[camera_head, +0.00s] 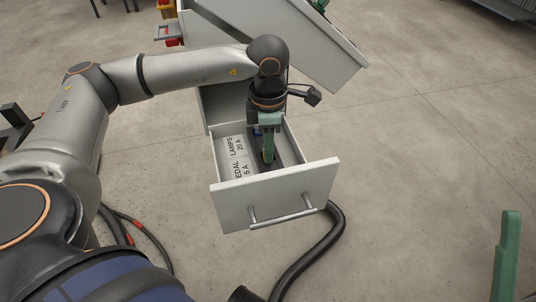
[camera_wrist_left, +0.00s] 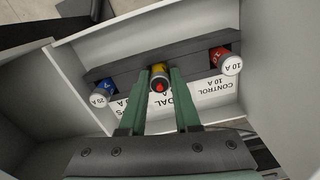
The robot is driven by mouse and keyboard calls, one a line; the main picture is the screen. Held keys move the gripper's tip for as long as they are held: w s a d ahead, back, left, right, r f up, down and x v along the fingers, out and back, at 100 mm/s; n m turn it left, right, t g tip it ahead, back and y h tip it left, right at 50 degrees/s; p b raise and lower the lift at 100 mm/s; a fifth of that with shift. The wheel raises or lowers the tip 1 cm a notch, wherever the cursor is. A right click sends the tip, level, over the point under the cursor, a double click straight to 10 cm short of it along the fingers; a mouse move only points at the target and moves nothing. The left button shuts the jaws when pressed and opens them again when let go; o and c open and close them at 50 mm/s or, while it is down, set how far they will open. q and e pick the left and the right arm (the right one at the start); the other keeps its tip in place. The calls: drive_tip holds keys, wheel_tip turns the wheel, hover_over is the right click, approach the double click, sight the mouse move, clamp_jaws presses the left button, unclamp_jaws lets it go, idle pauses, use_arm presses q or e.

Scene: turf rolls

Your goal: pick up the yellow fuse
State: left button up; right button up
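The yellow fuse (camera_wrist_left: 159,78), with a dark end and a red mark, sits in a dark holder strip (camera_wrist_left: 196,48) in the wrist view. My left gripper (camera_wrist_left: 159,76) reaches down into the open drawer with its green fingers on either side of this fuse. A narrow gap seems to show beside the fuse, so the fingers look open around it. In the head view my left gripper (camera_head: 268,158) hides the yellow fuse. Only one green finger of my right gripper (camera_head: 508,255) shows, at the lower right edge.
A blue fuse (camera_wrist_left: 101,92) and a red fuse (camera_wrist_left: 226,62) sit in the same strip, left and right of the yellow one. The white drawer (camera_head: 273,198) has walls close around the gripper. A black hose (camera_head: 325,240) lies on the floor.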

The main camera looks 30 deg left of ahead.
use_arm(q)
clamp_jaws()
drive_tip(key=shift+r, duration=0.1)
